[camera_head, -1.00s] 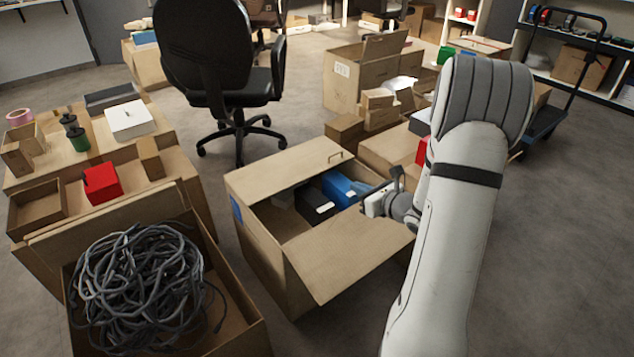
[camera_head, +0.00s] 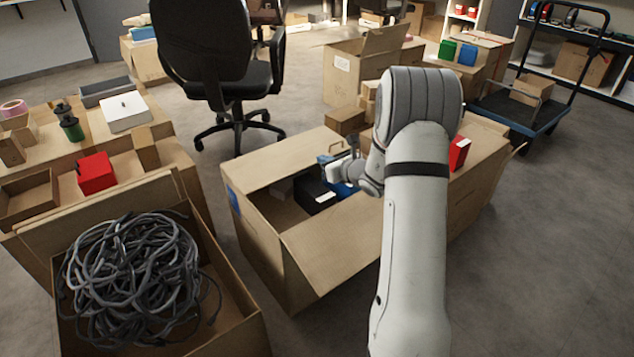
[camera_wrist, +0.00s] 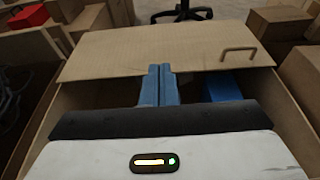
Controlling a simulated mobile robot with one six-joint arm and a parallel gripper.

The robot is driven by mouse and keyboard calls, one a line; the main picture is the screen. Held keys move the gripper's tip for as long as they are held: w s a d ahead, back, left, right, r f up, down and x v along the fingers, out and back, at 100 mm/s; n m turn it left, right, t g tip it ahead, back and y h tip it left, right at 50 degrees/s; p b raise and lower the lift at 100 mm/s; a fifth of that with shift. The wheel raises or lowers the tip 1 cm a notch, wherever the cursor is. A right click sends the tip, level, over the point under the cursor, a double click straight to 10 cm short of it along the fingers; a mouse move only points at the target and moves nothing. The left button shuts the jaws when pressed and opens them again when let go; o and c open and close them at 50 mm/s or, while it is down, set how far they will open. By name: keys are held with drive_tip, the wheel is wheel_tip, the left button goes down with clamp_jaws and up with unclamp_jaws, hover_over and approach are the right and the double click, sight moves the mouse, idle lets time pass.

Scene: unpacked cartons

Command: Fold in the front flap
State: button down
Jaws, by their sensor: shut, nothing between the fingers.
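The open carton (camera_head: 250,235) stands on the floor in the middle of the head view. Its front flap (camera_head: 335,245) is the near panel, slanting outward and down; my arm hides its right part. The far flap (camera_head: 275,165) lies over the back of the opening and bears a small handle; it also fills the middle of the wrist view (camera_wrist: 110,55). My gripper (camera_head: 325,160) is over the opening by the far flap's edge. In the wrist view its blue fingertips (camera_wrist: 160,68) are together and empty, overlapping that edge; I cannot tell whether they touch.
A black box (camera_head: 315,193) and a blue item (camera_wrist: 222,86) lie inside the carton. A carton of cables (camera_head: 135,270) stands near left. Another carton with a red item (camera_head: 459,153) is to the right. An office chair (camera_head: 235,75) stands behind, with open floor around it.

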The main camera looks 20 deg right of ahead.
drive_tip(key=w+f, duration=0.1)
drive_tip(key=f, duration=0.1)
drive_tip(key=w+f, duration=0.1)
drive_tip(key=f, duration=0.2)
drive_tip(key=w+a+f, duration=0.1)
drive_tip(key=f, duration=0.1)
drive_tip(key=shift+f+b, duration=0.3)
wheel_tip(320, 180, up, 7)
drive_tip(key=p, duration=0.4)
drive_tip(key=shift+w+a, duration=0.2)
drive_tip(key=shift+w, duration=0.15)
drive_tip(key=shift+r, duration=0.15)
